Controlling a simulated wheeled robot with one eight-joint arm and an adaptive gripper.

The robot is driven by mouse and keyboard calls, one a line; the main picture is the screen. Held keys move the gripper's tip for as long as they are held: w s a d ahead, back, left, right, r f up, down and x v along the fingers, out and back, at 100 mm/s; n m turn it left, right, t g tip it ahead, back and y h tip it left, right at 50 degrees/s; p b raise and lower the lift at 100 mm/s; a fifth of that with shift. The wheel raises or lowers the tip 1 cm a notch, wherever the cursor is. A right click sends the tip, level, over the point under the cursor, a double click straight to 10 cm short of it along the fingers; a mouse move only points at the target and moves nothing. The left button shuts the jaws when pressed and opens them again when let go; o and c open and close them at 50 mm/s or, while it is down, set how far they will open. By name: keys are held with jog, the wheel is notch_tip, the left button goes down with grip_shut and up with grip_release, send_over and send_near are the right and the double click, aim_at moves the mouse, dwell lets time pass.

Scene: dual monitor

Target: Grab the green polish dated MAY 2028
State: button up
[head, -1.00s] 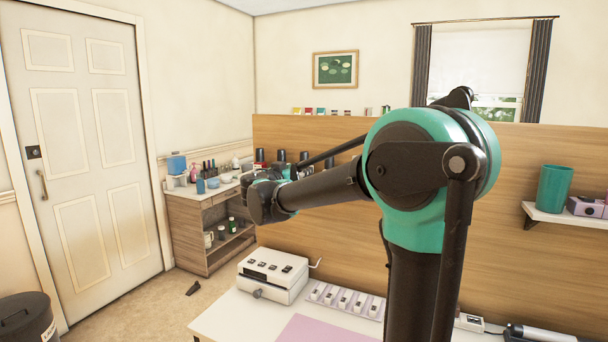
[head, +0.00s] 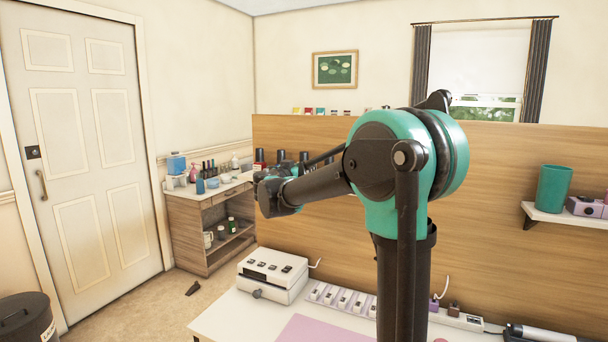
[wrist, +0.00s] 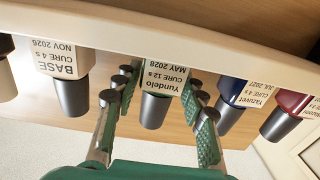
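In the wrist view, which looks upside down, a polish bottle labelled "Yundelo, CURE 12 s, MAY 2028" (wrist: 163,77) shows its pale label and dark grey cap, with a trace of green at its edges. My gripper (wrist: 157,92) is open, with one finger on each side of this bottle and visible gaps to the cap. In the head view my gripper (head: 275,190) is near the row of bottles and partly hidden by my arm.
In the wrist view a "BASE, NOV 2026" bottle (wrist: 65,66) stands left. A blue bottle labelled JUL 2027 (wrist: 232,92) and a red bottle (wrist: 290,103) stand close on the right. In the head view, a wooden partition (head: 500,180) stands behind my arm.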

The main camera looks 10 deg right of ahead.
jog(key=c, duration=0.7)
jog(key=shift+c, duration=0.2)
jog(key=shift+r, duration=0.15)
